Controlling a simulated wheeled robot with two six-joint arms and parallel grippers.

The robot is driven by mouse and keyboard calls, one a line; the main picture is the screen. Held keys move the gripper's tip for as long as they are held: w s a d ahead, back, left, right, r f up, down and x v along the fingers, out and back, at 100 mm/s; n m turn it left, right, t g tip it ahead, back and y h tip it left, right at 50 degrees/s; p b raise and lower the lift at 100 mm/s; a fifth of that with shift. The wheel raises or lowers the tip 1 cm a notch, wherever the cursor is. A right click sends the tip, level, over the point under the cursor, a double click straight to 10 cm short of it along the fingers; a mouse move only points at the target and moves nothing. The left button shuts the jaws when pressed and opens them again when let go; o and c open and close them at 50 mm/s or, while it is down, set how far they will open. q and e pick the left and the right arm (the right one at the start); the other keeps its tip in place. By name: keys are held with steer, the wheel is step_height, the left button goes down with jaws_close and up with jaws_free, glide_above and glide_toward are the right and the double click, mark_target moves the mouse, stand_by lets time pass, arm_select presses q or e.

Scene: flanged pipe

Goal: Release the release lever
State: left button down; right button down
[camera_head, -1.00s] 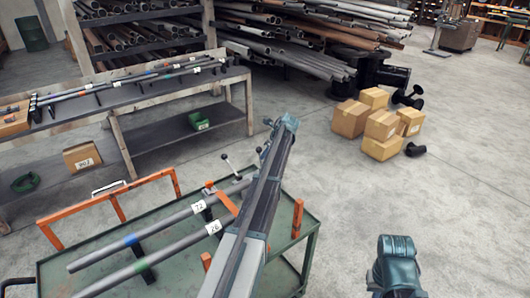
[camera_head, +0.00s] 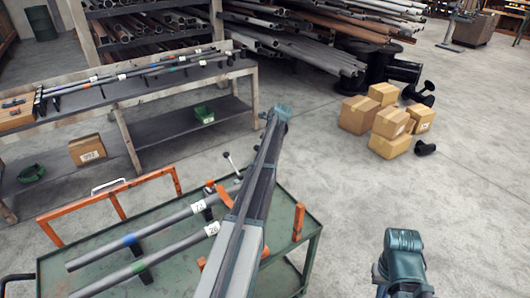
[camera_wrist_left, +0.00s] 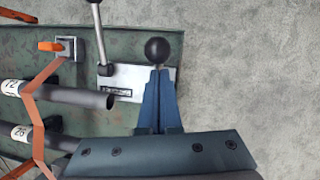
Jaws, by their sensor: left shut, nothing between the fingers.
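In the left wrist view my left gripper (camera_wrist_left: 160,76) is shut and empty. Its blue fingertips are at a black ball knob (camera_wrist_left: 157,50); I cannot tell if they touch it. A metal plate (camera_wrist_left: 133,76) with a small label lies beside and behind the fingers. A grey lever rod (camera_wrist_left: 97,35) rises from its left part; its top is cut off. In the head view one lever with a dark knob (camera_head: 227,156) stands at the far edge of the green trolley (camera_head: 180,228). My left arm hides the left gripper there. My right gripper is out of view; only part of my right arm shows.
Two grey pipes, tagged 72 (camera_head: 150,233) and 26 (camera_head: 165,258), lie on orange-strapped supports on the trolley. An orange post (camera_head: 298,221) stands at its right side. Cardboard boxes (camera_head: 389,145) stand on the floor. Floor right of the trolley is clear.

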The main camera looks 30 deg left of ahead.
arm_select(q)
steer(key=shift+w+a+f, duration=0.15)
steer(key=shift+a, duration=0.25)
steer(key=shift+w+a+f, duration=0.1)
steer(key=shift+w+a, duration=0.05)
steer(key=shift+a, duration=0.25)
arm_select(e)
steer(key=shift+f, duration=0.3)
arm_select(q)
steer(key=shift+a+b, duration=0.2)
steer(key=shift+b, duration=0.1)
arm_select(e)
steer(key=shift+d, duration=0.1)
arm_select(q)
steer(key=shift+r, duration=0.15)
